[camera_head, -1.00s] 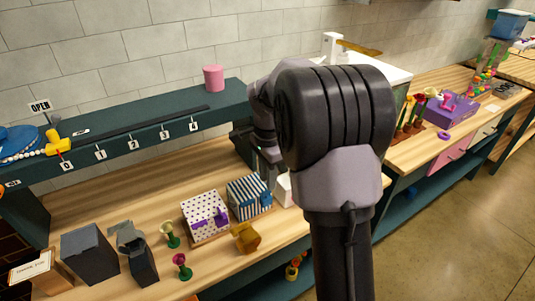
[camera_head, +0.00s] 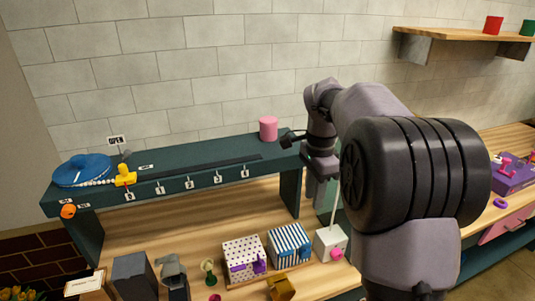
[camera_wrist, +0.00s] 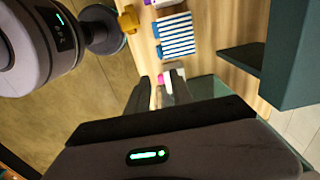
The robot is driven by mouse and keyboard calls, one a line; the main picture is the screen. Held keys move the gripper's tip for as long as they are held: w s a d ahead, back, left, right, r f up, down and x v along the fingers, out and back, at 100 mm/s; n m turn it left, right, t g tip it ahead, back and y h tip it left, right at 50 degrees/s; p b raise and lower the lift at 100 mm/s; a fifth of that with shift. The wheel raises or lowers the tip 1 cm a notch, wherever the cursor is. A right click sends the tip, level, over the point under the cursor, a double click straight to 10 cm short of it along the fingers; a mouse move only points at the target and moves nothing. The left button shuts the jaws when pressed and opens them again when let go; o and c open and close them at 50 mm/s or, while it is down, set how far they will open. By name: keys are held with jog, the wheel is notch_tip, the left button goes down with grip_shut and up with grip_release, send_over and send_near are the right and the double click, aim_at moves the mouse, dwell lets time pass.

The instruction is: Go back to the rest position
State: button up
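My gripper (camera_head: 318,190) hangs from my folded arm beside the right end of the dark green shelf (camera_head: 190,172). In the wrist view its two dark fingers (camera_wrist: 160,92) stand apart, with nothing seen held between them. A small white box (camera_head: 331,246) with a pink knob stands on the wooden bench below and past the gripper. The white box also shows just beyond the fingertips in the wrist view (camera_wrist: 172,68), apparently at a distance. My large black arm joint covers the right middle of the head view.
On the bench stand a blue-striped box (camera_head: 289,245), a polka-dot box (camera_head: 243,257), a dark box (camera_head: 133,276) and small flower-like pieces. A wall shelf (camera_head: 460,43) is at upper right.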

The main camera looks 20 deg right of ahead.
jog(key=s+a+r+n+t+b, duration=0.1)
jog(key=s+a+n+t+b, duration=0.2)
jog(key=s+a+n+b, duration=0.5)
jog(key=s+a+f+n+t+y, duration=0.1)
jog(key=s+a+f+n, duration=0.1)
jog(key=s+a, duration=0.3)
jog(key=s+a+f+n+t+y, duration=0.1)
jog(key=s+a+f+n, duration=0.2)
jog(key=s, duration=0.8)
notch_tip(320, 180, down, 2)
jog(key=shift+a+f+t, duration=0.1)
jog(key=shift+a+t, duration=0.3)
jog(key=shift+a, duration=0.8)
jog(key=shift+w, duration=0.1)
